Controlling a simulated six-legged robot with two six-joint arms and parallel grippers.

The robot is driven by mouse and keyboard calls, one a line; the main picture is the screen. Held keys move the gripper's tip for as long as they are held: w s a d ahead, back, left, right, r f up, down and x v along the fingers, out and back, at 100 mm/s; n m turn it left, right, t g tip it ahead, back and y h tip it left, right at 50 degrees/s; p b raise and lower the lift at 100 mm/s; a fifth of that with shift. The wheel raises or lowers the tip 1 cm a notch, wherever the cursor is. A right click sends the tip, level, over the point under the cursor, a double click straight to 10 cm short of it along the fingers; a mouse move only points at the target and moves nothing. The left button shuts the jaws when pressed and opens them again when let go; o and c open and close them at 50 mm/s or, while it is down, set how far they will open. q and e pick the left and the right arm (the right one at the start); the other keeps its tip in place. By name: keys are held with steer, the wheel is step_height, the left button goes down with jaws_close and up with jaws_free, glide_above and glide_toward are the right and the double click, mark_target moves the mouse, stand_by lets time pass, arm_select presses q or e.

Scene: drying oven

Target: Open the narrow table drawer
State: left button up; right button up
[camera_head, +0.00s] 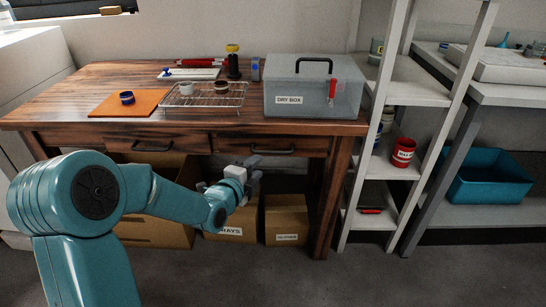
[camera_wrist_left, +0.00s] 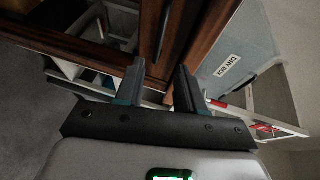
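The wooden table (camera_head: 215,112) has two drawers in its front edge. The right drawer (camera_head: 312,147) has a dark bar handle (camera_head: 275,151) and looks shut. The left drawer (camera_head: 190,144) has a similar handle (camera_head: 152,146) and also looks shut. I cannot tell clearly which drawer is narrower. My left gripper (camera_head: 256,168) is just below and left of the right drawer's handle. In the left wrist view, the two fingers (camera_wrist_left: 160,82) are apart and empty, and a dark handle (camera_wrist_left: 162,36) lies ahead, between their lines. My right gripper is not in view.
Cardboard boxes (camera_head: 287,222) stand under the table. A grey dry box (camera_head: 345,100), a wire rack (camera_head: 205,97) and an orange mat (camera_head: 108,108) are on top. A white shelf (camera_head: 372,222) stands close at the right. The floor (camera_head: 300,280) in front is clear.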

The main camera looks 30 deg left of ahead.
mark_target(271, 153)
arm_select(q)
steer(key=b+x, duration=0.1)
steer(key=x, duration=1)
steer(key=shift+w+f+b, duration=0.15)
steer(key=shift+b, duration=0.2)
jaws_close()
